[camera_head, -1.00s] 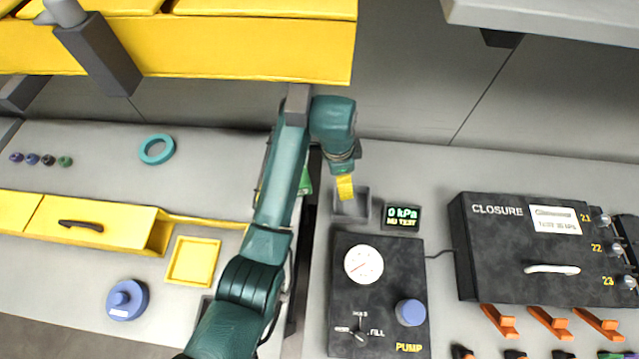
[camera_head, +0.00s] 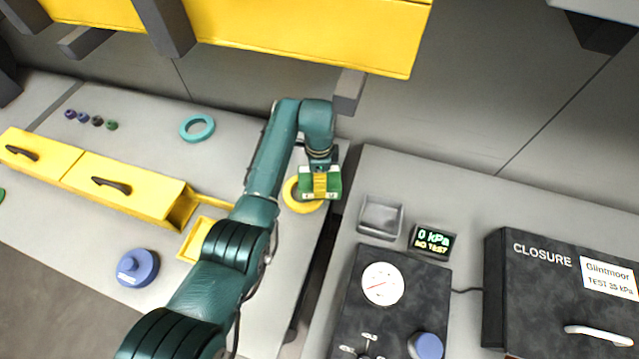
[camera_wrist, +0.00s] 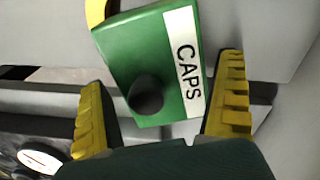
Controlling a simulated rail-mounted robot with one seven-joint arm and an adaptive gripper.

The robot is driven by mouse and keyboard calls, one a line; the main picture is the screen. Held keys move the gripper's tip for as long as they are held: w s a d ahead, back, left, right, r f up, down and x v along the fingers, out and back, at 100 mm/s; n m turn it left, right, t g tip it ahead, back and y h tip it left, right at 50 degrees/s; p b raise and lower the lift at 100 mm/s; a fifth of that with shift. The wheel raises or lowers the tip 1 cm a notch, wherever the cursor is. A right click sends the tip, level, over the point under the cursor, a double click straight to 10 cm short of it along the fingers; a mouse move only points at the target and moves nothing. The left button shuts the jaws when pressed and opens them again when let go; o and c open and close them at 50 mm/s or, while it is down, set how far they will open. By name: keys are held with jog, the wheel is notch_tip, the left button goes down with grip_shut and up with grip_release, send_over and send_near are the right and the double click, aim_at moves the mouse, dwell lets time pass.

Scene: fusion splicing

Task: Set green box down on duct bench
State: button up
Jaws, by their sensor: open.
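A green box (camera_head: 306,181) stands at the right end of the left-hand bench (camera_head: 225,170), partly in front of a yellow ring (camera_head: 297,203). In the wrist view the green box (camera_wrist: 135,55) shows a white label reading CAPS and a dark round knob on its near face. My gripper (camera_head: 320,188) is at the box, one yellow finger crossing in front of it. In the wrist view my gripper (camera_wrist: 160,85) is open, with the box between and beyond its fingers. I cannot tell whether a finger touches it. The box's underside is hidden.
A gap separates this bench from the right-hand one, which carries a small grey tray (camera_head: 380,234), a pressure display (camera_head: 433,240), a pump unit (camera_head: 400,310) and a CLOSURE case (camera_head: 535,300). A teal ring (camera_head: 197,128) and yellow drawers (camera_head: 125,188) are on the left. A yellow shelf (camera_head: 310,32) overhangs.

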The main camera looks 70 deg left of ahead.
jog(key=shift+f, duration=0.65)
jog(key=shift+r, duration=0.1)
jog(key=c, duration=1)
jog(key=shift+w+r, duration=0.1)
